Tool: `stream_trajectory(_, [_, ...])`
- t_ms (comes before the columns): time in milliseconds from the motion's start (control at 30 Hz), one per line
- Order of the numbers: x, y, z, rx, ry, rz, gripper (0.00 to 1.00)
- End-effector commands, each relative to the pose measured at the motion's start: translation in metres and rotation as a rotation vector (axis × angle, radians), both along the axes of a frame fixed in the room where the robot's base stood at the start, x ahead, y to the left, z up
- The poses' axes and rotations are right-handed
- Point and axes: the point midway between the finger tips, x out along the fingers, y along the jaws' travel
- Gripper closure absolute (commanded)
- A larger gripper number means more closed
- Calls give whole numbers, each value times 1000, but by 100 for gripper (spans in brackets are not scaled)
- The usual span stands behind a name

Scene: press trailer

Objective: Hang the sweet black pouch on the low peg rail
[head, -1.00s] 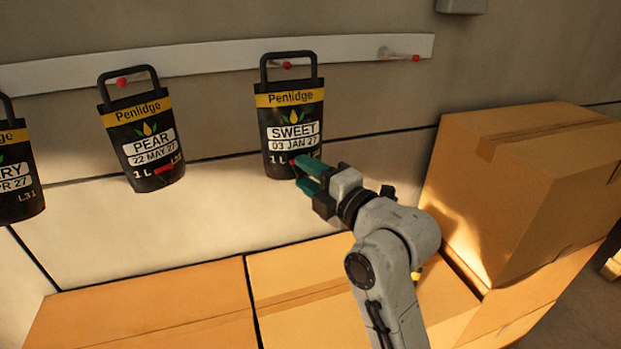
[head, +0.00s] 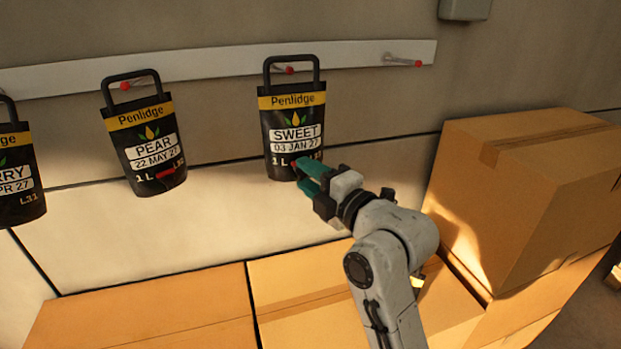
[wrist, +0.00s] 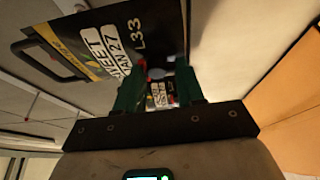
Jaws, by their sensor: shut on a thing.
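The black SWEET pouch (head: 294,119) hangs upright with its yellow band and label facing me. It also fills the top of the wrist view (wrist: 125,35), tilted there. My gripper (head: 308,173) is shut on its lower edge, green fingers at the bottom right. The pouch's loop handle (head: 291,62) stands in front of the pale peg rail (head: 215,66). A red peg tip (head: 289,70) shows inside the loop, below its top bar. I cannot tell whether the loop rests on that peg. The pouch's back is hidden.
A PEAR pouch (head: 148,140) hangs left of it, and another black pouch (head: 18,170) is cut off at the left edge. A bare peg (head: 405,61) sticks out at the rail's right end. Cardboard boxes (head: 540,200) stand right and below (head: 150,310).

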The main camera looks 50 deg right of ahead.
Motion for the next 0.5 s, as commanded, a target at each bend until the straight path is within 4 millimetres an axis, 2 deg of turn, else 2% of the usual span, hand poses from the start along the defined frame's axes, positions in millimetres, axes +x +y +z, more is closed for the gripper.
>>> stream_trajectory(500, [16, -11, 4, -5, -10, -1, 100])
